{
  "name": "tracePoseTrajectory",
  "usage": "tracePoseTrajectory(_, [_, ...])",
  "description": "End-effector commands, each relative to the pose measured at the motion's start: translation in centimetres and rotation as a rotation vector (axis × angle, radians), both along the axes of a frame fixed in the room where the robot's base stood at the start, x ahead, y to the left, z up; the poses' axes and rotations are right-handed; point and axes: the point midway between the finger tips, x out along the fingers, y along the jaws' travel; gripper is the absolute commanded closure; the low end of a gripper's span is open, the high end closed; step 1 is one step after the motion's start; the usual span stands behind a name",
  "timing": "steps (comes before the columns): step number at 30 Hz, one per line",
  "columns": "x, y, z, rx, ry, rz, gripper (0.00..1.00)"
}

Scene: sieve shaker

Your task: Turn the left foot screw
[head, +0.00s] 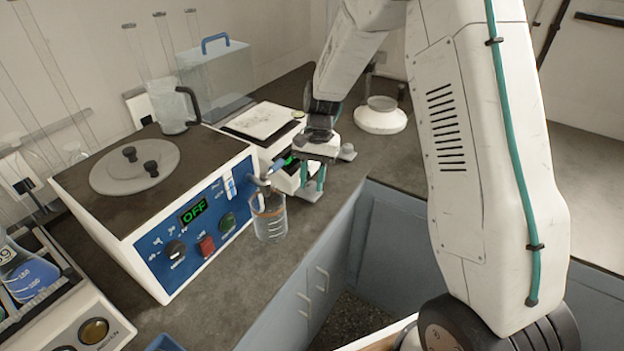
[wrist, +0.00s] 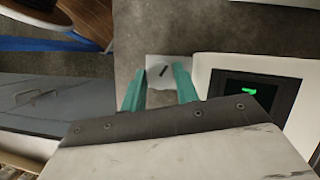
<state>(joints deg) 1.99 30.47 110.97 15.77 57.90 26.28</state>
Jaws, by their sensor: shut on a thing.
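The left foot screw (wrist: 163,72) shows in the wrist view as a light grey block with a dark slot-like mark, at the front of a white instrument (wrist: 305,85) with a green-lit display. My gripper (wrist: 160,88) has its two teal fingers on either side of the foot screw and is shut on it. In the head view my gripper (head: 312,185) points down at the instrument's front left corner, and its fingers partly hide the screw. Another foot (head: 347,152) sticks out at the instrument's right front corner.
A round white device (head: 381,115) stands behind on the right. The counter's front edge is near my gripper.

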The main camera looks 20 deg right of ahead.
Motion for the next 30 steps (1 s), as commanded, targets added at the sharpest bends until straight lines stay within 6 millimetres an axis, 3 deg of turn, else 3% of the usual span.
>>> tracePoseTrajectory(9, [0.1, 0.0, 0.1, 0.0, -0.003, 0.0, 0.93])
tracePoseTrajectory(10, [0.1, 0.0, 0.1, 0.0, -0.004, 0.0, 0.61])
tracePoseTrajectory(12, [0.1, 0.0, 0.1, 0.0, -0.003, -0.001, 0.48])
tracePoseTrajectory(22, [0.2, -0.1, 0.4, 0.0, -0.003, -0.001, 0.48])
tracePoseTrajectory(30, [1.5, -1.1, 4.4, -0.001, -0.006, -0.001, 0.48])
